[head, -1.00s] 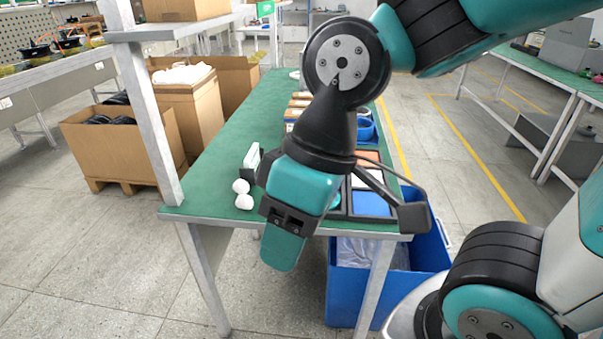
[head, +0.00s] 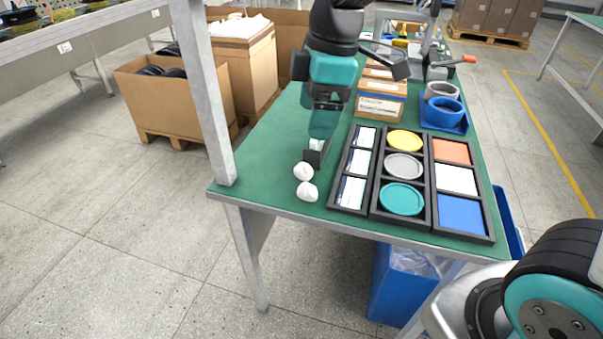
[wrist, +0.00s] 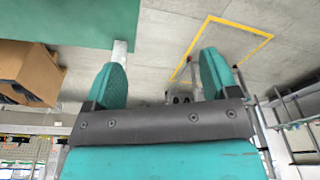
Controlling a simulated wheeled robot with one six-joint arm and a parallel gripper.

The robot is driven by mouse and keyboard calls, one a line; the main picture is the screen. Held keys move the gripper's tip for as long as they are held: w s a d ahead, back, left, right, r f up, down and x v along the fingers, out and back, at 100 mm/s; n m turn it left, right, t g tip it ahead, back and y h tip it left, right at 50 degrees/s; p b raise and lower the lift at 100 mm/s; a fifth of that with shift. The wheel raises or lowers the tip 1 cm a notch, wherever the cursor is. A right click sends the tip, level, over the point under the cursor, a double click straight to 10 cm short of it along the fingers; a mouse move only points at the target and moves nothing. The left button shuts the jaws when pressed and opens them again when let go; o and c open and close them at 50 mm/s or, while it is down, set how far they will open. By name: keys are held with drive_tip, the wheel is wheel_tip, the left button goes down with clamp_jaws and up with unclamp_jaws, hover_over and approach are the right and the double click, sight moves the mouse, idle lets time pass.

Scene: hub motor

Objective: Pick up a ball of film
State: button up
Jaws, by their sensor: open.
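Two white crumpled balls of film lie side by side on the green table (head: 258,150) near its front left edge. One ball (head: 303,172) is slightly farther back, and the other ball (head: 307,191) is closer to the edge. My gripper (head: 324,130) is behind and above the balls, apart from them, with its fingers pointing down. In the wrist view my gripper (wrist: 162,64) shows two teal fingers spread wide with nothing between them. No ball shows in the wrist view.
A small black-and-white holder (head: 316,153) stands just behind the balls. Black trays (head: 378,212) with coloured discs and cards lie to the right. A grey shelf post (head: 205,95) rises at the table's left corner. A blue bin (head: 392,290) is below.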

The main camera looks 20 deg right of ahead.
sight(304, 164)
drive_tip(key=w+d+f+n+h+b, duration=0.1)
drive_tip(key=w+f+n, duration=0.3)
drive_tip(key=w, duration=0.3)
drive_tip(key=w+d+f+n+h+b, duration=0.1)
drive_tip(key=w+d+f+n, duration=0.2)
drive_tip(key=w, duration=0.4)
drive_tip(key=shift+n, duration=0.8)
drive_tip(key=f, duration=0.8)
drive_tip(key=a+f, duration=0.1)
drive_tip(key=f, duration=0.3)
drive_tip(key=shift+w+p, duration=0.25)
drive_tip(key=shift+p, duration=0.15)
drive_tip(key=shift+s+f+p, duration=0.15)
drive_tip(key=shift+f+p, duration=0.05)
drive_tip(key=shift+f, duration=1.25)
drive_tip(key=shift+s+f+p, duration=0.1)
drive_tip(key=shift+f+p, duration=0.1)
drive_tip(key=shift+f, duration=1.25)
drive_tip(key=c, duration=1)
